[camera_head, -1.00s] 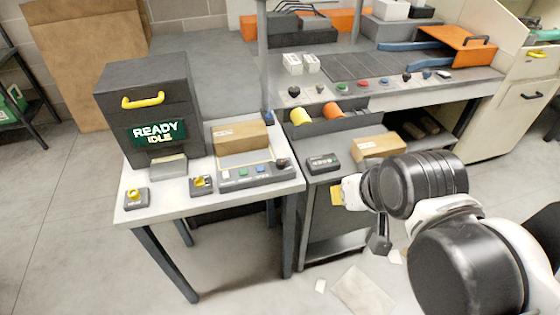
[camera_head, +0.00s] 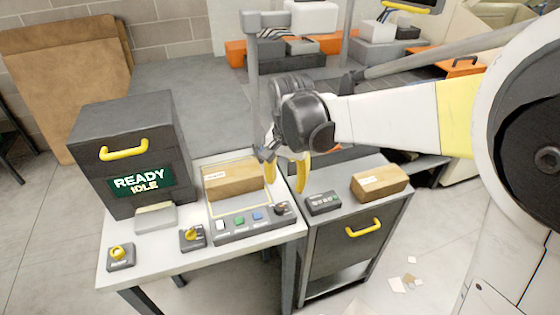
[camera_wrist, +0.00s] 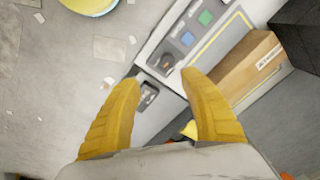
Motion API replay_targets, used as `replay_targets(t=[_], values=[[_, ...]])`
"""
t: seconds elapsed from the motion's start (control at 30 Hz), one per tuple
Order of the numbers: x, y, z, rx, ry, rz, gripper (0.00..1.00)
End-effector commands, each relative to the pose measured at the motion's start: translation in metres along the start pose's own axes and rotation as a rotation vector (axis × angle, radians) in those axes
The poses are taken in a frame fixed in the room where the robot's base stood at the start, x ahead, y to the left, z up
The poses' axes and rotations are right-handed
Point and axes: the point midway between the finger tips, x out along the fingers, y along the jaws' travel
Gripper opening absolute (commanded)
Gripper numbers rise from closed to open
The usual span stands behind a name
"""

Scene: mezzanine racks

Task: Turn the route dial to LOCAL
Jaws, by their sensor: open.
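A grey control panel (camera_head: 228,234) lies at the front of the white table, with white, green and blue buttons in a row. A dark rotary knob (camera_head: 281,208) sits at its right end; it also shows in the wrist view (camera_wrist: 163,62). No label is readable, so I cannot tell whether this knob is the route dial or where it points. My gripper (camera_head: 284,187) is open and empty, above and behind the knob, pointing down. In the wrist view its yellow fingers (camera_wrist: 147,80) spread apart just short of the knob, touching nothing visible.
Two small boxes with yellow knobs, one at the left corner (camera_head: 120,256) and one nearer the panel (camera_head: 193,237), share the table. A cardboard box (camera_head: 234,180) lies behind the panel. A dark button box (camera_head: 323,203) and another carton (camera_head: 380,183) stand on the right cart.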

Motion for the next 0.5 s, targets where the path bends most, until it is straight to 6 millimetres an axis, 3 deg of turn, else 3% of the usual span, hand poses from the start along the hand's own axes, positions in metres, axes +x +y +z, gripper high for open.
replay_targets(t=[0.03,0.2,0.37,0.5], values=[[0.009,-0.01,-0.002,0.015,-0.017,0.015,0.51],[0.026,-0.024,-0.002,0.052,-0.047,0.043,0.51],[0.045,-0.024,-0.001,0.056,-0.051,0.047,0.51],[0.073,-0.023,0.0,0.056,-0.05,0.046,0.51]])
